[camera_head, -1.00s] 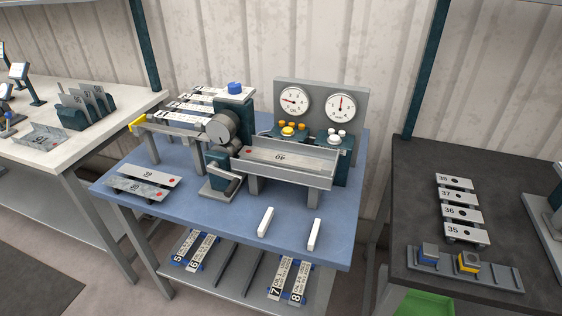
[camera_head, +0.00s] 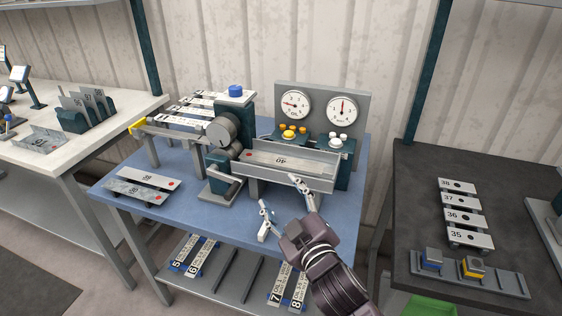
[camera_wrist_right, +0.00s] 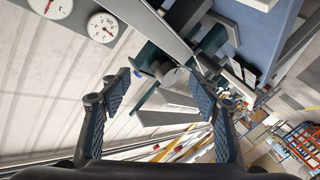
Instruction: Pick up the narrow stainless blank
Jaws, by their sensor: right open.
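Two narrow metal strips with red dots lie side by side at the left of the blue table. The rear strip (camera_head: 150,176) is plain and bright; the front strip (camera_head: 136,192) looks mottled. Another plate, marked 40 (camera_head: 281,162), sits in the trough of the bending machine. I cannot tell for sure which is the narrow stainless blank; the plain rear strip fits. My right gripper (camera_head: 278,191) is open and empty in front of the trough, right of the two strips. Its spread fingers also show in the right wrist view (camera_wrist_right: 160,72). My left gripper is not in view.
The machine's roller column (camera_head: 226,140) and gauge panel (camera_head: 322,108) stand on the blue table (camera_head: 195,209). Numbered strips lie on the shelf below. A dark bench (camera_head: 415,205) at right holds numbered plates (camera_head: 463,217); a white bench (camera_head: 110,110) stands at left.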

